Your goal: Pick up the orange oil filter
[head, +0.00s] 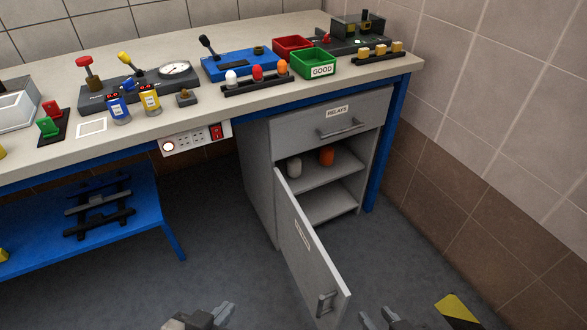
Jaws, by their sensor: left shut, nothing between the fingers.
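The orange oil filter (326,156) stands upright on the upper shelf of the grey cabinet (258,165) under the bench. A pale grey cylinder (294,168) stands to its left on the same shelf. The cabinet door (312,262) is swung open towards me. My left gripper (222,314) is at the bottom edge, left of the door, shut and empty. My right gripper (380,318) is at the bottom edge, right of the door, only partly in the picture; its opening is unclear. Both are well apart from the filter.
The open door with its handle (326,302) juts out between my grippers. A closed drawer labelled RELAYS (350,118) is above the shelf. The bench top (200,103) holds several fixtures, bottles and trays. A blue low shelf (140,215) is at left. Floor right of the door is mostly clear.

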